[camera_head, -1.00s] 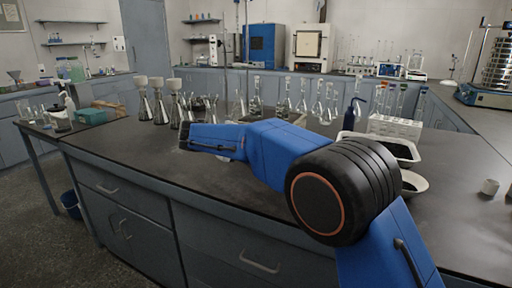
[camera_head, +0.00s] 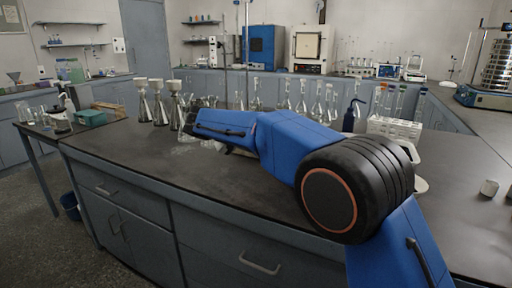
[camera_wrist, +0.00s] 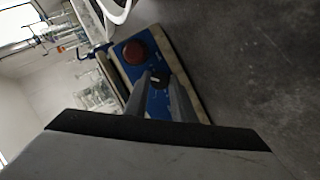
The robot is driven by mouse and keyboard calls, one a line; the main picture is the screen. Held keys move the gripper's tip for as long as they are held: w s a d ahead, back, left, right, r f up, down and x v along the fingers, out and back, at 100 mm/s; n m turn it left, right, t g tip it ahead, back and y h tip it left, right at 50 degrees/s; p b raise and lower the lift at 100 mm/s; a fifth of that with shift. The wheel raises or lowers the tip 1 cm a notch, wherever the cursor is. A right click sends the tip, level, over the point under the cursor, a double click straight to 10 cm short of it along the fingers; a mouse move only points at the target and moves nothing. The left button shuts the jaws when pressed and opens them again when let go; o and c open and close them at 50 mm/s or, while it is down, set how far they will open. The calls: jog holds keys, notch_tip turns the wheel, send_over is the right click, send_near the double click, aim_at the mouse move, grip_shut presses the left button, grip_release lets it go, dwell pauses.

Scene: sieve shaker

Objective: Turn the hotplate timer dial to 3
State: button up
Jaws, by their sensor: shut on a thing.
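In the wrist view, my gripper (camera_wrist: 160,84) has its two grey fingers on either side of a small black dial (camera_wrist: 158,77), shut on it. The dial has a pale mark on its face; the number it points to is too small to read. It sits on a blue front panel (camera_wrist: 157,104) with a pale edge, which I take to be the hotplate's. A red round knob (camera_wrist: 134,51) is on the same panel, just above the dial in the picture. In the head view, my blue arm hides the gripper and the dial.
Flasks with funnels (camera_head: 159,102) stand left of my arm on the dark bench (camera_head: 130,157). Several glass flasks (camera_head: 317,103) stand behind it. The bench's front left is clear.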

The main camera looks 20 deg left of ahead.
jog(key=shift+f, duration=0.1)
jog(key=o, duration=1)
jog(key=v, duration=1.7)
jog(key=shift+s+a, duration=0.1)
jog(key=shift+s, duration=0.05)
jog(key=shift+s, duration=0.1)
